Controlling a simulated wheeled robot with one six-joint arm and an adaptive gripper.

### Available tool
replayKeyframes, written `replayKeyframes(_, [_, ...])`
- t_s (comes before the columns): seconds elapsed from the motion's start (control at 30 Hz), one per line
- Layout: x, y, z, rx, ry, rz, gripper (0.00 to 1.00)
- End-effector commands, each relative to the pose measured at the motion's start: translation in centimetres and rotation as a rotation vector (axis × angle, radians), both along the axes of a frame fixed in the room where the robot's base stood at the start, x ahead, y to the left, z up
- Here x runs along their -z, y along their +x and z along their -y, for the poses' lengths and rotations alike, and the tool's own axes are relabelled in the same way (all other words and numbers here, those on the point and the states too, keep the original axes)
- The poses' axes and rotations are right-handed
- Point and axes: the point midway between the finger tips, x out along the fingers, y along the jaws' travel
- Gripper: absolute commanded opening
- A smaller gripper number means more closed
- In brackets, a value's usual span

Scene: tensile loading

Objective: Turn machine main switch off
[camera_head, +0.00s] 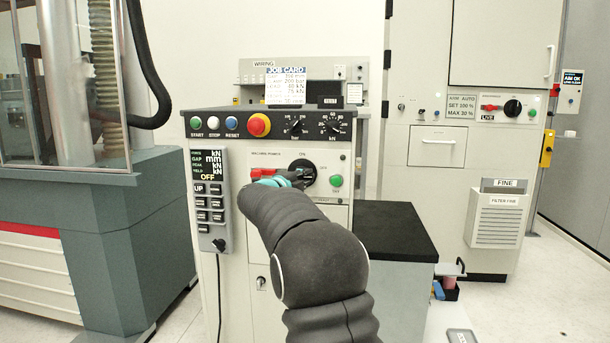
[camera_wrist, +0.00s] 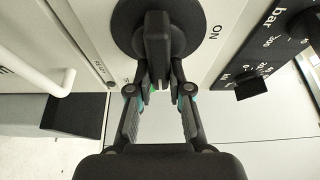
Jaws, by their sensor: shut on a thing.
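The main switch (camera_head: 308,170) is a black rotary knob on the front panel of the middle console, with an ON label above it. In the wrist view its raised grip bar (camera_wrist: 157,35) stands on a round black disc, and the bar lies across the direction to the ON label rather than pointing at it. My gripper (camera_head: 283,180) reaches the knob from the left, and my arm covers part of the panel. In the wrist view my gripper (camera_wrist: 158,78) is shut on the near part of the grip bar, with a finger at each side.
A red emergency button (camera_head: 258,125) and several push buttons sit above the switch. A green button (camera_head: 336,181) is just right of it. A handheld keypad (camera_head: 209,200) hangs at the left, and a black-topped bench (camera_head: 395,228) stands at the right.

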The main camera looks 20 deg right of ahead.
Motion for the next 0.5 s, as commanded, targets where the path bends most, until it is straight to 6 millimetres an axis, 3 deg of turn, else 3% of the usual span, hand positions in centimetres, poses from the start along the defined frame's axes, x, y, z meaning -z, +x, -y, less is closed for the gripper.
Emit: replayKeyframes(0.5, [0.26, -0.08, 0.13, 0.004, 0.051, 0.032, 0.0])
